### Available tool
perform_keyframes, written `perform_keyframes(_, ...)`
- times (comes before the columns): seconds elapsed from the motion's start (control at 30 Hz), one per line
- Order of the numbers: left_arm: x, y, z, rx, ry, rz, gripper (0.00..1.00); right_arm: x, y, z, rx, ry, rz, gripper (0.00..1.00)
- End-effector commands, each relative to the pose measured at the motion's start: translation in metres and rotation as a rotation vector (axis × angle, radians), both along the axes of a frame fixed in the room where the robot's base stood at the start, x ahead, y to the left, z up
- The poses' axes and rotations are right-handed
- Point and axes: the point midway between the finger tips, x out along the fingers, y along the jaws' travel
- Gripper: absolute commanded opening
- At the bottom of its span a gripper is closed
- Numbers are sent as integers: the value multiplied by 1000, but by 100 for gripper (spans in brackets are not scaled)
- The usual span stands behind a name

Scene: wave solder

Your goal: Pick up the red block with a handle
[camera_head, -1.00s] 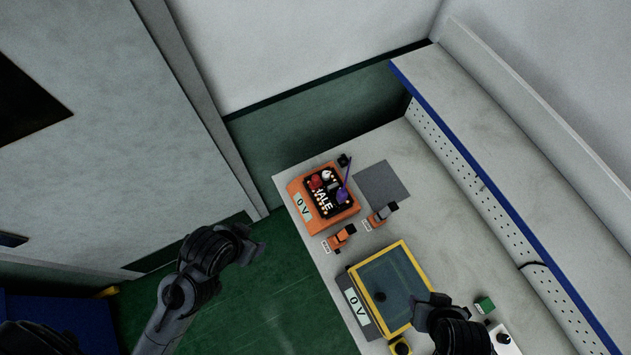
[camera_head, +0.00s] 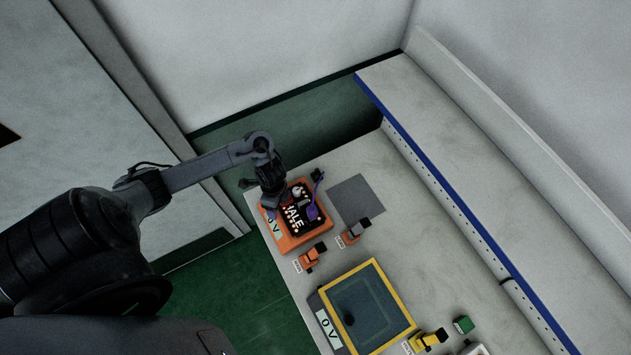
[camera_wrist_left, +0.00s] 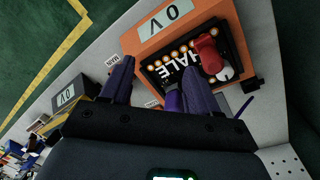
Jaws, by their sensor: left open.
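The red block with its handle (camera_wrist_left: 208,52) stands on the black panel of the orange tray in the left wrist view, beside a small white piece. In the head view my left gripper mostly hides it. My left gripper (camera_wrist_left: 158,68) is open, with its two purple fingers apart and the tray beyond them. In the head view the left gripper (camera_head: 268,190) hangs over the left part of the orange tray (camera_head: 290,246). I see nothing held between the fingers, and the red block lies to the right of them in the wrist view. My right gripper is out of view.
A purple piece (camera_head: 312,210) stands on the tray near the red block. An orange block (camera_head: 312,254) and a grey-orange block (camera_head: 354,232) sit beside the tray. A yellow-framed fixture (camera_head: 370,305), a yellow block (camera_head: 430,340) and a green block (camera_head: 463,324) are nearer. The grey mat (camera_head: 355,200) is bare.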

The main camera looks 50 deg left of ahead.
Motion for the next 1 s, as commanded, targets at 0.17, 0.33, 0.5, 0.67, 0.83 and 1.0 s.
perform_keyframes(0.17, 47, 39, 27, 69, -77, 5, 61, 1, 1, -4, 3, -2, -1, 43)
perform_keyframes(0.33, 63, 42, 22, 73, -108, 7, 61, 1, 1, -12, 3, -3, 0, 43)
perform_keyframes(0.5, 63, 42, 0, 73, -109, 8, 61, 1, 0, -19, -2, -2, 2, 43)
perform_keyframes(0.67, 63, 42, -15, 74, -109, 6, 61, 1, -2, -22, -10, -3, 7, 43)
perform_keyframes(0.83, 62, 42, -22, 75, -109, 6, 61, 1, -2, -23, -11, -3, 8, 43)
perform_keyframes(1.0, 58, 42, -41, 74, -107, 7, 61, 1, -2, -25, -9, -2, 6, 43)
